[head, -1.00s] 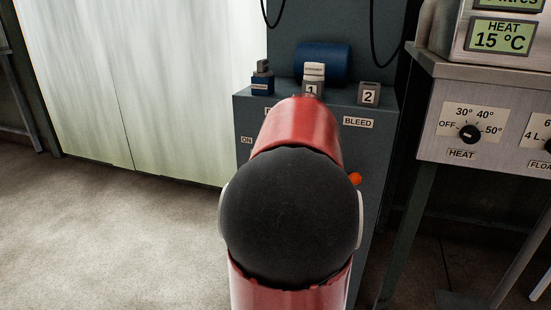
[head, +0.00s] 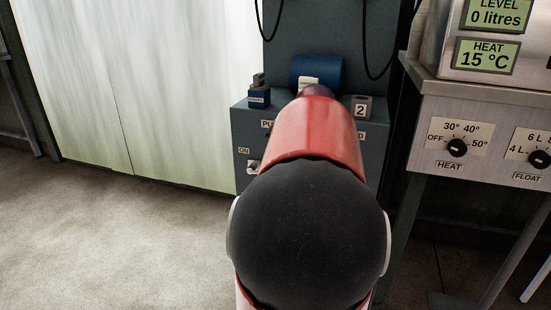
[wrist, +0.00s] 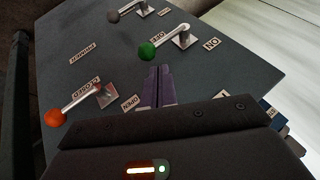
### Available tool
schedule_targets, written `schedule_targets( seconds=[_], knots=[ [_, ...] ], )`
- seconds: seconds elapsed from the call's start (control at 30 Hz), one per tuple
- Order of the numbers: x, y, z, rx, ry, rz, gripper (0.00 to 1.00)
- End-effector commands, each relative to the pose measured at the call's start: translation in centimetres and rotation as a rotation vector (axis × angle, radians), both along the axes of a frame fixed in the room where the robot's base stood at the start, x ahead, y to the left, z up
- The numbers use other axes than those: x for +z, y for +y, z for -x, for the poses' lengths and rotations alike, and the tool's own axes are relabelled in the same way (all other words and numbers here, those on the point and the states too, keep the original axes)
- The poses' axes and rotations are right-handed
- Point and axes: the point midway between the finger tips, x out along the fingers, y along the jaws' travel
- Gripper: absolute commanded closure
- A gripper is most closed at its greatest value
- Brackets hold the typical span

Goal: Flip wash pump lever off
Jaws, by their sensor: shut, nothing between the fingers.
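In the wrist view a lever with a green knob (wrist: 147,49) stands on the dark panel. Its metal mount (wrist: 184,38) is beside the ON label (wrist: 211,44). The handle points left from the mount, and the knob lies beside the OFF label (wrist: 157,37). My gripper (wrist: 158,70) is shut and empty, its fingertips just below the green knob in the picture; I cannot tell whether they touch it. In the head view my arm hides the gripper and most of the panel; an ON label (head: 244,150) and a pale metal mount (head: 253,167) show at its left.
An orange-knobbed lever (wrist: 54,118) lies close left of my fingers, its knob toward CLOSED. A grey-knobbed lever (wrist: 114,16) is farther off. A blue motor (head: 318,72) and block 2 (head: 361,106) sit above the panel. A heat control box (head: 460,150) stands right.

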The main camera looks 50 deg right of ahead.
Motion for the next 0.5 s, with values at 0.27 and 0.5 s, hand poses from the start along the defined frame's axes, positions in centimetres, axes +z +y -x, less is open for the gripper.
schedule_targets(
  seconds=[0.27,0.5],
  knots=[
    [2.6,0.7,4.2,0.004,-0.004,0.002,1.0],
    [3.1,0.9,5.2,0.005,-0.003,0.002,1.0]
  ],
)
